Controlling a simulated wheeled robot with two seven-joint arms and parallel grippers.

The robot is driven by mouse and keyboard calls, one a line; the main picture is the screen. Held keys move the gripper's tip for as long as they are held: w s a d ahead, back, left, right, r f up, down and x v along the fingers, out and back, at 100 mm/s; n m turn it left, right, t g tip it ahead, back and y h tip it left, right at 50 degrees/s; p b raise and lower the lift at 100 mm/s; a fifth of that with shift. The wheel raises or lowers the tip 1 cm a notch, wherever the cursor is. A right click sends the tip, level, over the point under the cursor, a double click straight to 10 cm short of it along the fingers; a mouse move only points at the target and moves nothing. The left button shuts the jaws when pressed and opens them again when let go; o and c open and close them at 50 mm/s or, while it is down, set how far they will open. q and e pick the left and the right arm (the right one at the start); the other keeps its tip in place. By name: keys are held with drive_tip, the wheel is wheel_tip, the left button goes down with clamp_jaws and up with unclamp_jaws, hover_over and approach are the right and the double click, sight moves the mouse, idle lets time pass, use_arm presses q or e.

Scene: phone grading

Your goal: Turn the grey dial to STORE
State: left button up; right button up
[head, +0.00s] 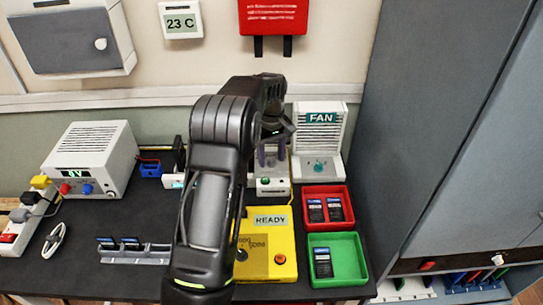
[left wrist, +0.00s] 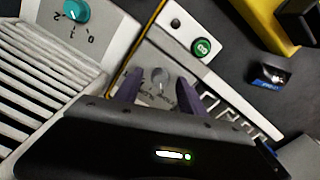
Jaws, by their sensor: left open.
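The grey dial (left wrist: 158,76) is on a white panel in the left wrist view, with small printed labels around it too blurred to read. My left gripper (left wrist: 158,94) is open, and its two purple fingers stand on either side of the dial. I cannot tell whether they touch it. In the head view the left gripper (head: 271,153) is over the white unit (head: 272,187), in front of the fan. The dial itself is not clear in that view. My right gripper is not in view.
A white fan unit (head: 320,132) with a teal knob stands close beside the gripper. A yellow READY device (head: 268,240), a red tray (head: 309,190) and a green tray (head: 352,242) holding phones are nearer. A white power supply (head: 95,150) is left; a grey cabinet (head: 450,120) is right.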

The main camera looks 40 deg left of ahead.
sight(272, 160)
use_arm(q)
wheel_tip(272, 160, up, 8)
drive_tip(key=shift+f+b, duration=0.1)
drive_tip(key=shift+b, duration=0.35)
idle(0.5)
